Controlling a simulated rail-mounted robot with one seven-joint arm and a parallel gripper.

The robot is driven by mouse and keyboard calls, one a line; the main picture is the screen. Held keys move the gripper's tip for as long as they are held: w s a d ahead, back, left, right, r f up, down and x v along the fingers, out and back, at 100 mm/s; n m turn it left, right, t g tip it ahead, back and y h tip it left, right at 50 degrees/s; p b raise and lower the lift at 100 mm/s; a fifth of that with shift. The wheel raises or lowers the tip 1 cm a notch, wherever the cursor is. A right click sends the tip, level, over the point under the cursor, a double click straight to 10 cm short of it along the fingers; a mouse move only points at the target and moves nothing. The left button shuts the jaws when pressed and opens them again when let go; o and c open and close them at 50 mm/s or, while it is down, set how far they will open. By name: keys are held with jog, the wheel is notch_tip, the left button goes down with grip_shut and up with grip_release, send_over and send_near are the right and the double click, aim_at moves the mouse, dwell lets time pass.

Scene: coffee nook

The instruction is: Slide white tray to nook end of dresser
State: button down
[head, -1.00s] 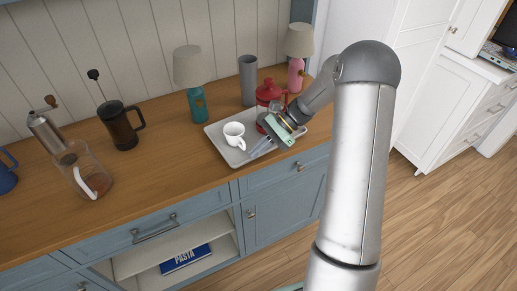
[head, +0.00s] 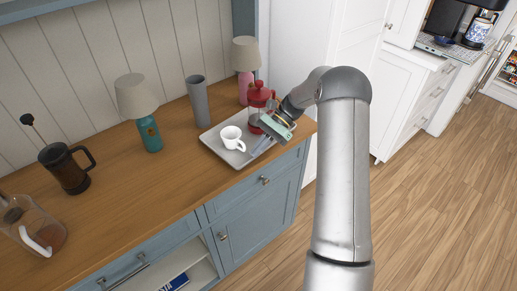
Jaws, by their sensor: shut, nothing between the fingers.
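The white tray (head: 211,147) lies on the wooden dresser top (head: 130,205), near the dresser's right end. It carries a white mug (head: 232,138) and a red French press (head: 258,104). Thin bluish cutlery (head: 261,146) seems to lie at its front right. My gripper (head: 271,131) is shut and empty, low over the tray's right part beside the press. Its fingertips are small and partly hidden; I cannot tell whether they touch the tray.
A dark French press (head: 67,170) and a glass jug (head: 38,228) stand at left. A little bare wood shows right of the tray.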

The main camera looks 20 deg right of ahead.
jog(key=shift+d+r+p, duration=0.15)
jog(key=shift+r+p, duration=0.2)
jog(key=shift+p, duration=0.35)
jog(key=w+d+b, duration=0.1)
jog(key=d, duration=0.2)
jog(key=w+d+b, duration=0.1)
jog(key=w+d, duration=0.1)
jog(key=d, duration=0.1)
jog(key=w+d+b, duration=0.1)
jog(key=d, duration=0.2)
jog(key=shift+w+d+f, duration=0.1)
jog(key=shift+w+d, duration=0.1)
jog(key=shift+w, duration=0.05)
jog(key=shift+w+d, duration=0.3)
jog(key=shift+d, duration=0.35)
jog(key=shift+a+r, duration=0.25)
jog(key=shift+r, duration=0.2)
jog(key=s+a+r+n+t+h, duration=0.1)
jog(key=s+a+r+n+h, duration=0.5)
jog(key=s+a+r, duration=0.65)
jog(key=s+f+n+t+h, duration=0.2)
jog(key=s+n, duration=0.1)
jog(key=s, duration=0.8)
jog(key=s+f+n+t+h, duration=0.2)
jog(key=s+f+n, duration=0.1)
jog(key=s, duration=0.8)
jog(key=shift+n, duration=0.6)
jog(key=shift+a, duration=0.1)
